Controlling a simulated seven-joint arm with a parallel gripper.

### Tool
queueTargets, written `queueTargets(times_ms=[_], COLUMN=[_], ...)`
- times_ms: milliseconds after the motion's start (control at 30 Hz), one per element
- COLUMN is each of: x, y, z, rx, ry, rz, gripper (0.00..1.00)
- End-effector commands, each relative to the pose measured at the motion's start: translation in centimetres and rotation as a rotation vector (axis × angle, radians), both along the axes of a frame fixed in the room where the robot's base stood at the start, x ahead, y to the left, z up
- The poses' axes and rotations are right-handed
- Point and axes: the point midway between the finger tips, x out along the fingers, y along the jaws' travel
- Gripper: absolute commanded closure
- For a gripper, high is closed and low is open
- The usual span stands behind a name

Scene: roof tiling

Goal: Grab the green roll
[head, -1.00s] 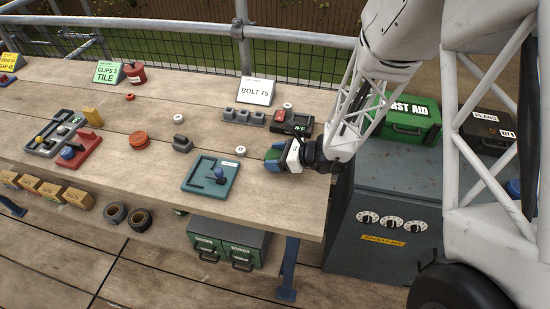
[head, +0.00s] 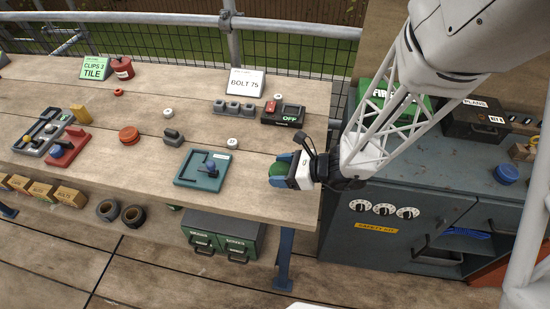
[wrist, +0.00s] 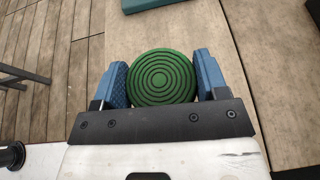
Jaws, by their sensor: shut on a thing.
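The green roll (wrist: 161,78) shows in the wrist view as a round disc with concentric rings, between the two blue finger pads of my gripper (wrist: 163,80). Both pads press against its sides.
A teal tray (head: 184,180) with a blue-knobbed part lies left of my gripper. A switch box marked OFF (head: 283,116) and a BOLT 75 sign (head: 245,83) stand behind. The bench's right edge is close by, with a grey cabinet (head: 375,245) beyond it.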

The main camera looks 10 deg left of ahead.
Motion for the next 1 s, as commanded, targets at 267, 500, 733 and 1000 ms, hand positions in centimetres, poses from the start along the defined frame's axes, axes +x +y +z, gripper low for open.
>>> queueTargets(times_ms=[267,500,733,1000], x=[-2.5,-3.2,-3.3,-3.3], y=[-1.5,-1.9,-1.9,-1.9], z=[0.3,0.4,0.4,0.3], rx=[0.001,0.000,0.000,0.000], ry=[0.000,0.000,0.000,0.000], rz=[0.000,0.000,0.000,0.000], gripper=[0.59,0.59,0.59,0.59])
